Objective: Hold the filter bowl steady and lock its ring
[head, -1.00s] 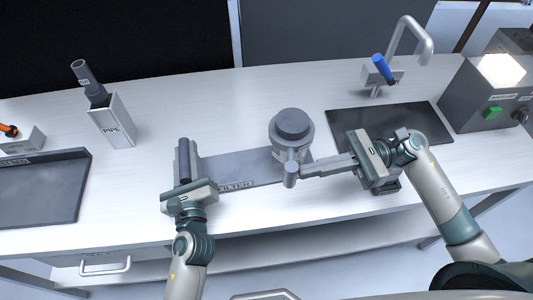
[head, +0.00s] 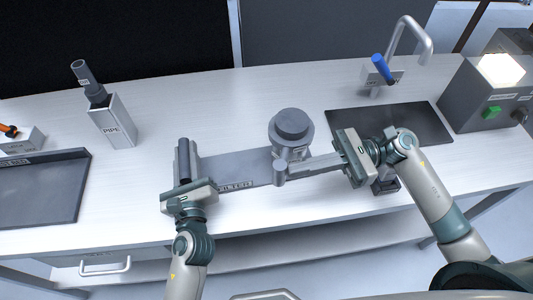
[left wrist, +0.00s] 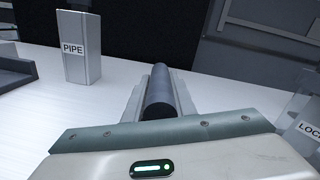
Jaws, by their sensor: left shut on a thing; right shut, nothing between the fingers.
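The filter bowl, a round grey body with a dark cap (head: 292,124), stands at the right end of a grey base plate (head: 235,168) labelled FILTER. A short upright peg (head: 279,175) sticks out at its front, apparently part of the ring. My left gripper (head: 183,160) is shut on a dark cylindrical handle at the plate's left end. This handle (left wrist: 159,92) lies between its fingers in the left wrist view. My right gripper (head: 290,173) is shut and empty, its fingertips against or very near the peg's right side. The ring itself is mostly hidden.
A PIPE block (head: 112,122) stands at the left and a dark tray (head: 40,190) lies at the far left. A dark mat (head: 420,122), a tap (head: 425,48) and a grey box with a green button (head: 491,113) are at the right.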

